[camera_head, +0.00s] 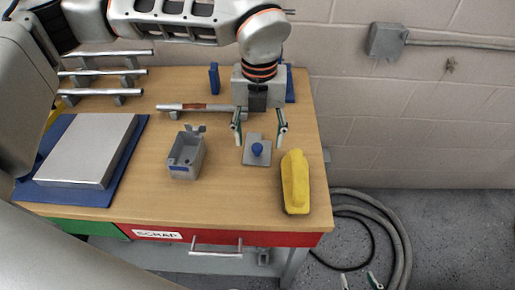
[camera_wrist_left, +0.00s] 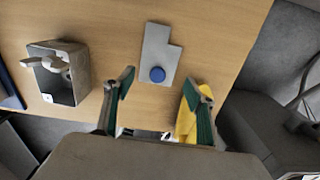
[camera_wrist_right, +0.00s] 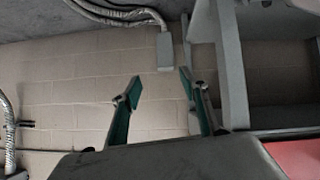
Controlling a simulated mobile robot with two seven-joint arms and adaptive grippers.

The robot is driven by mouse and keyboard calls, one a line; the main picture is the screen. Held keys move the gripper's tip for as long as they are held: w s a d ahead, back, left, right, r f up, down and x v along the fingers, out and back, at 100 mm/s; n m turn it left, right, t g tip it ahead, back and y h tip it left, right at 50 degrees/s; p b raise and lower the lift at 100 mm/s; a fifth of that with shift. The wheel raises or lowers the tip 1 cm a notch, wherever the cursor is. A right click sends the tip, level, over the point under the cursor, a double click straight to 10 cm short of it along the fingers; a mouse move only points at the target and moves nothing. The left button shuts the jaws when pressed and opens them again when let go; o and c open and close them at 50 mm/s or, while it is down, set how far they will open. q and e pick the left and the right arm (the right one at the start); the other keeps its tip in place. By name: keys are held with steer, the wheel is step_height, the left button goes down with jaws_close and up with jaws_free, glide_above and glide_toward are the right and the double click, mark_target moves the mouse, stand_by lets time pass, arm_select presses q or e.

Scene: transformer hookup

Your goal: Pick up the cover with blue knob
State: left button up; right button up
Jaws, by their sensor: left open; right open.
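The cover (camera_head: 251,157) is a flat grey plate lying on the wooden table, with a round blue knob (camera_head: 257,149) on it. The cover (camera_wrist_left: 158,45) and its blue knob (camera_wrist_left: 157,74) also show in the left wrist view, ahead of the fingertips. My left gripper (camera_head: 259,138) is open and empty above the cover, its two fingers on either side of the plate in the head view. It shows in the left wrist view (camera_wrist_left: 157,85) too. My right gripper (camera_head: 361,281) is open and empty, low over the floor right of the table. The right wrist view (camera_wrist_right: 160,85) shows its spread fingers.
A grey open box (camera_head: 186,158) stands left of the cover. A yellow object (camera_head: 295,183) lies close to its right, near the table edge. A metal block (camera_head: 88,150) sits on a blue mat at left. Metal bars (camera_head: 180,107) lie behind. Hoses lie on the floor.

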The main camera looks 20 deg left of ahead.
mark_target(257, 145)
arm_select(q)
steer(key=f, duration=0.4)
steer(key=shift+s+a+f, duration=0.1)
steer(key=shift+a, duration=0.1)
arm_select(e)
steer(key=shift+w+d+r, duration=0.1)
steer(key=shift+w+r, duration=0.4)
steer(key=shift+w, duration=0.15)
arm_select(q)
steer(key=c, duration=0.9)
arm_select(e)
steer(key=shift+s+f, duration=0.1)
steer(key=shift+f, duration=0.1)
